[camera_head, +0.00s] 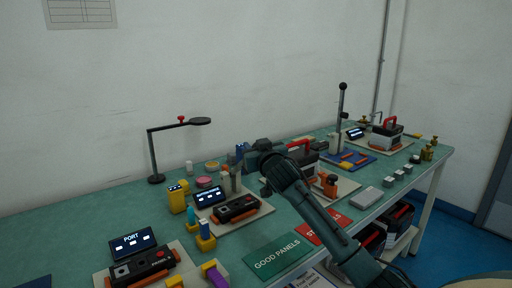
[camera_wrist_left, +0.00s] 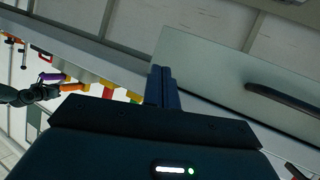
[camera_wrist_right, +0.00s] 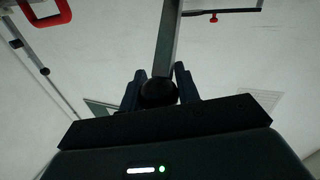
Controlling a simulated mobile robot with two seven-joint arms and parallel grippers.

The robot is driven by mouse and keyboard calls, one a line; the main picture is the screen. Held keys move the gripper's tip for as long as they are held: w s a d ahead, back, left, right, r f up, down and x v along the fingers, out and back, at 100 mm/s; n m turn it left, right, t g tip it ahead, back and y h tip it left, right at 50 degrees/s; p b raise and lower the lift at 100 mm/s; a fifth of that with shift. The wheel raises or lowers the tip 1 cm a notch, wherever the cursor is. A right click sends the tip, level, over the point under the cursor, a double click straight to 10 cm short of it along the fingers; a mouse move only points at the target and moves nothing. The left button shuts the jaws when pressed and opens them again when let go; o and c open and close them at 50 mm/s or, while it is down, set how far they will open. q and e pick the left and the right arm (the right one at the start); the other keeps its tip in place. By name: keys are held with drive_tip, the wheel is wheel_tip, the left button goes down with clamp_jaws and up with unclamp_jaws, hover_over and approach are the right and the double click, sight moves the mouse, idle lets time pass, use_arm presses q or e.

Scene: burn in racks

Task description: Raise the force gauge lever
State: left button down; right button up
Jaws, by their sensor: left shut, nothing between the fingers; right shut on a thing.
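My right gripper (camera_wrist_right: 160,88) is shut on a black ball knob (camera_wrist_right: 159,93) at the end of a grey lever bar (camera_wrist_right: 168,40). My left gripper (camera_wrist_left: 161,86) is shut and empty in the left wrist view, away from the bench. It does not show in the head view.
A second upright lever with a black knob (camera_head: 342,86) stands further right. My right arm crosses over the front edge near the green panel sign (camera_head: 276,254).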

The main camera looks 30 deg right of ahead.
clamp_jaws()
use_arm(q)
drive_tip(key=shift+r, duration=0.15)
